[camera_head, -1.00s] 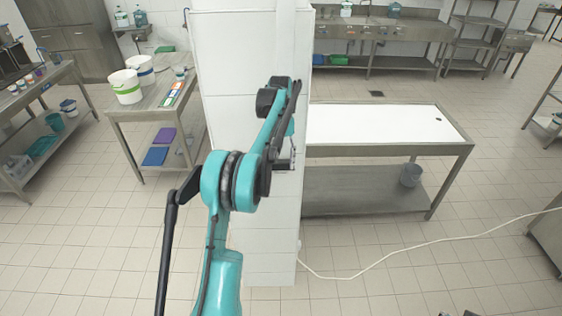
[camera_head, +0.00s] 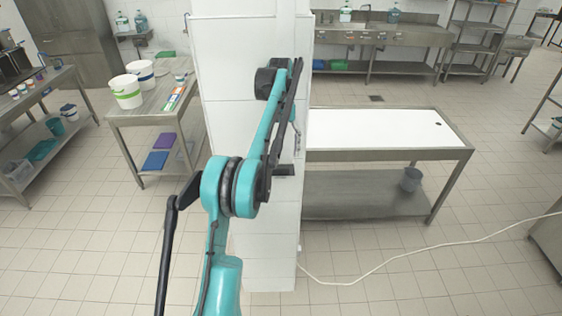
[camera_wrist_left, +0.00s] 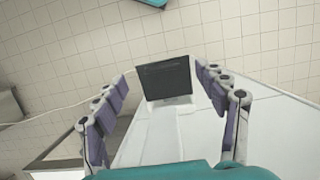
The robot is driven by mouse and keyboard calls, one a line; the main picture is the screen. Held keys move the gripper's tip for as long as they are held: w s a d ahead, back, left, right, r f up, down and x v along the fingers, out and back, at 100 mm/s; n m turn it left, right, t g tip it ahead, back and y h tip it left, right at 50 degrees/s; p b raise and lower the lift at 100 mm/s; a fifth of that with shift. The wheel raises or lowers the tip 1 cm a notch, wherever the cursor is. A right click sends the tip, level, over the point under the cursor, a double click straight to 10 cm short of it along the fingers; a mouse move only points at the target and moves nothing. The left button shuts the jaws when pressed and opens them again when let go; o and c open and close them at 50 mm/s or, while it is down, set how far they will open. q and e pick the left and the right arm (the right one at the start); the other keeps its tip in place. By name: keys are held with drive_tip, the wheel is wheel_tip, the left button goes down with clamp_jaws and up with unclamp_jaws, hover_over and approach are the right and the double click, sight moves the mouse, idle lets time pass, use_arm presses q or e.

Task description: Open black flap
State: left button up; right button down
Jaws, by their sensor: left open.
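The black flap (camera_head: 284,170) is a small dark panel on the side of the white tiled pillar (camera_head: 265,215). In the left wrist view the flap (camera_wrist_left: 165,78) is a dark rectangle with a pale strip along its lower edge. I cannot tell whether it stands open or shut. My left gripper (camera_head: 297,140) is partly hidden behind its own arm in the head view, just above the flap. In the wrist view its purple-padded fingers (camera_wrist_left: 162,84) are spread and empty, with the flap showing between them. My right gripper is not in view.
A white-topped steel table (camera_head: 390,128) stands right beside the pillar. A steel table (camera_head: 150,112) with white buckets stands to the left. A pale cable (camera_head: 430,244) runs across the floor from the pillar's foot. The tiled floor in front is otherwise mostly clear.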

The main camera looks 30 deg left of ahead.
use_arm(q)
drive_tip(key=shift+r, duration=1.35)
drive_tip(key=s+d+f+m+t+y+b, duration=0.2)
drive_tip(key=s+d+f+m+t+b, duration=0.15)
drive_tip(key=s+d+f+b, duration=0.75)
drive_tip(key=s+d+f+m+t+b, duration=0.1)
drive_tip(key=s+d+f+t+b, duration=0.2)
drive_tip(key=s+f+b, duration=0.4)
drive_tip(key=s+d+f+m+t+b, duration=0.2)
drive_tip(key=s+d+f+b, duration=0.4)
drive_tip(key=f, duration=1)
drive_tip(key=shift+s+t+b, duration=0.55)
drive_tip(key=shift+s+t, duration=0.1)
drive_tip(key=shift+s, duration=0.55)
